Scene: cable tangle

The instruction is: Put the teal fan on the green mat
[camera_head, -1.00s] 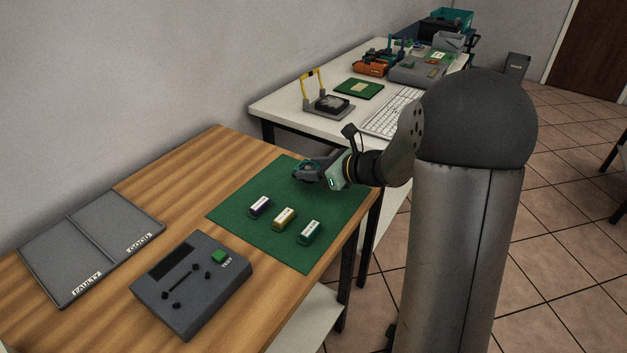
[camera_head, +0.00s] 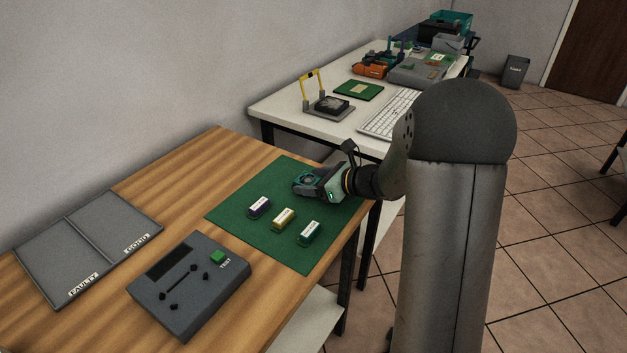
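The green mat (camera_head: 240,220) lies on the wooden table, towards its right end. My gripper (camera_head: 308,181) is over the far right part of the mat. A small dark thing with a teal part, which looks like the teal fan (camera_head: 305,180), is at my gripper's fingertips. The fingers seem to be around it, but they are small and partly merge with it. I cannot tell whether the fan touches the mat or hangs just above it.
A grey tester (camera_head: 190,285) and a two-part tray (camera_head: 92,245) are to the left. A white table (camera_head: 290,98) with a keyboard (camera_head: 390,114) stands behind.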

